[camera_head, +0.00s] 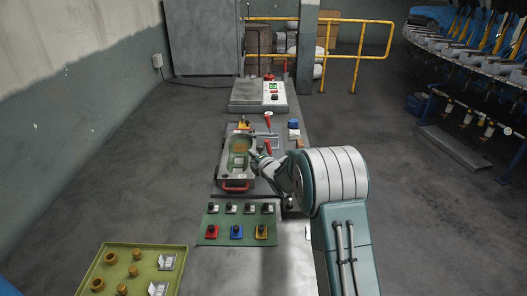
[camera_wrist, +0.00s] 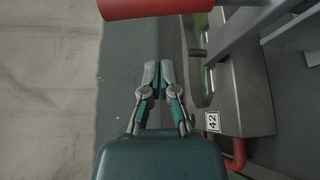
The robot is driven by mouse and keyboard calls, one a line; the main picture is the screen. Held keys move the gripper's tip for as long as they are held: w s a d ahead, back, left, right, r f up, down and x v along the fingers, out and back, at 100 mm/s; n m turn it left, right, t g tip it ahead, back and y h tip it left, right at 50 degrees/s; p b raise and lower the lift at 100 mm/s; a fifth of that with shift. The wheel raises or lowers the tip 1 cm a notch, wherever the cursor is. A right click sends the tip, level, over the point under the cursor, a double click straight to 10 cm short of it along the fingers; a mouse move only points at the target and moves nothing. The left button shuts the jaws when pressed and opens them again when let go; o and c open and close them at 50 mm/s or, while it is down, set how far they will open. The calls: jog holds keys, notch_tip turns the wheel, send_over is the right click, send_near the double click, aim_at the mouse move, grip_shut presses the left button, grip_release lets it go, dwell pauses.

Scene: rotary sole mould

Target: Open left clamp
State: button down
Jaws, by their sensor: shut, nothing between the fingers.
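The sole mould (camera_head: 250,172) is a grey block with a green hollow, in the middle of the bench; its side with a "42" label fills the right of the wrist view (camera_wrist: 245,105). Two red clamp grips show beside the mould, one farther back (camera_head: 268,119) and one nearer (camera_head: 268,147). In the wrist view a thick red grip (camera_wrist: 165,7) lies across the top, beyond my fingertips; I cannot tell which clamp it belongs to. My gripper (camera_wrist: 158,66) is shut and empty, with a gap to that grip. In the head view my wrist partly hides the mould's right side.
A red mould handle (camera_head: 236,186) sticks out at the front. A green button panel (camera_head: 237,222) and a yellow-green tray (camera_head: 98,262) with brass parts are nearer. A scale-like device (camera_head: 258,95) stands behind. Bare floor lies left of the bench.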

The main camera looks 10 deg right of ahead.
jog(key=d, duration=0.4)
jog(key=shift+w+r, duration=0.25)
jog(key=shift+r, duration=0.15)
jog(key=shift+d+m, duration=0.2)
jog(key=shift+m, duration=0.1)
